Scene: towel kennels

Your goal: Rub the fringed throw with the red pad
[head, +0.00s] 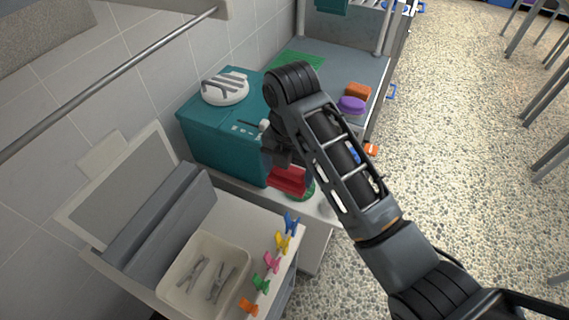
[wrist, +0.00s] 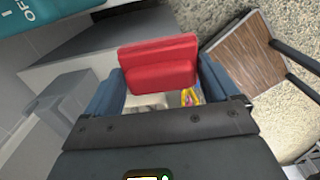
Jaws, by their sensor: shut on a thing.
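My gripper (head: 284,162) is shut on the red pad (head: 288,180), held in front of the teal machine. In the wrist view the red pad (wrist: 158,62) sits upright between the two blue-grey fingers of my gripper (wrist: 160,84). A green-rimmed thing (head: 304,194) shows partly below the pad, but its contact with the pad cannot be told. I cannot make out the fringed throw in either view.
The teal machine (head: 222,150) carries a white handled lid (head: 225,89). A purple pad (head: 351,104) and an orange block (head: 358,91) lie on the grey counter behind my arm. A cream tray (head: 176,290) holds tongs; several coloured pegs line the shelf edge. Open speckled floor lies right.

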